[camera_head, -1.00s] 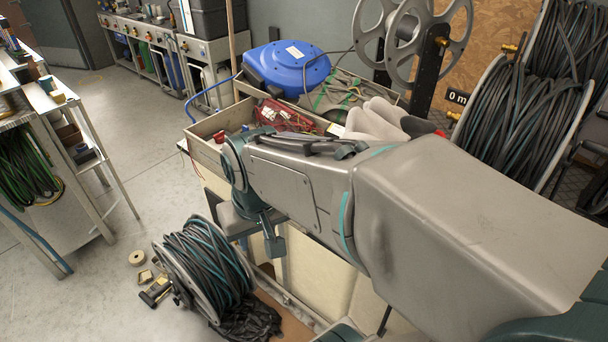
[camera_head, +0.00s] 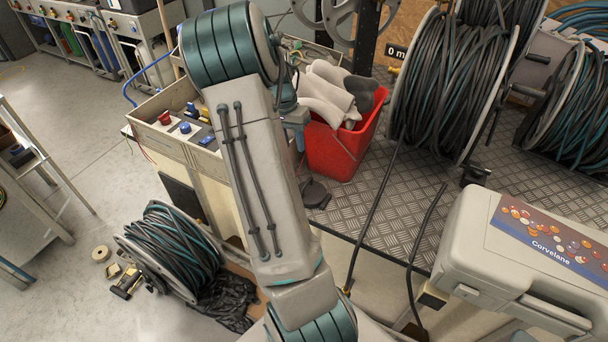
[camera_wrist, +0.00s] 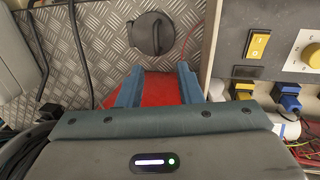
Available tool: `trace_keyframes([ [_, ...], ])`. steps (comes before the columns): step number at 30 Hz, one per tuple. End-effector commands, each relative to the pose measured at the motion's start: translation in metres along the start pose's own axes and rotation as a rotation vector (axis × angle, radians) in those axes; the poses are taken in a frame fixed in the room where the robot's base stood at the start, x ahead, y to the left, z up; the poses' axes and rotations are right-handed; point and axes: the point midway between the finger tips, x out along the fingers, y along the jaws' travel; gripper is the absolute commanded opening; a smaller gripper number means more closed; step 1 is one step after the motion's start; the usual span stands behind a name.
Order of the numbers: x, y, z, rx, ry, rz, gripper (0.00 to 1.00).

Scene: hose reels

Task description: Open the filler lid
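The filler lid is a dark round cap with a raised grip bar (camera_wrist: 152,33), set in the diamond plate at the top middle of the wrist view. In the head view the dark lid (camera_head: 315,193) shows low beside my forearm, in front of the red bucket. My gripper (camera_wrist: 159,70) has its two blue fingers apart, with nothing held between them. The fingers point toward the lid and are apart from it. Red shows between and below them. In the head view my arm mostly hides the gripper.
A red bucket (camera_head: 340,150) with pale gloves stands close behind the lid. A control box with knobs and switches (camera_head: 177,128) is to the left. Hose reels (camera_head: 450,85) and a grey case (camera_head: 520,255) are to the right. Bare diamond plate (camera_head: 400,215) lies between.

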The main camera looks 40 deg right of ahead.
Motion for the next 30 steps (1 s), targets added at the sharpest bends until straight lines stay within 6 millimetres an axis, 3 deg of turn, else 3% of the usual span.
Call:
trace_keyframes([
  [8,0.021,0.006,-0.013,0.04,-0.002,0.025,0.32],
  [21,0.11,0.008,-0.012,0.038,-0.004,0.025,0.32],
  [30,0.143,0.008,-0.012,0.037,0.0,0.022,0.32],
])
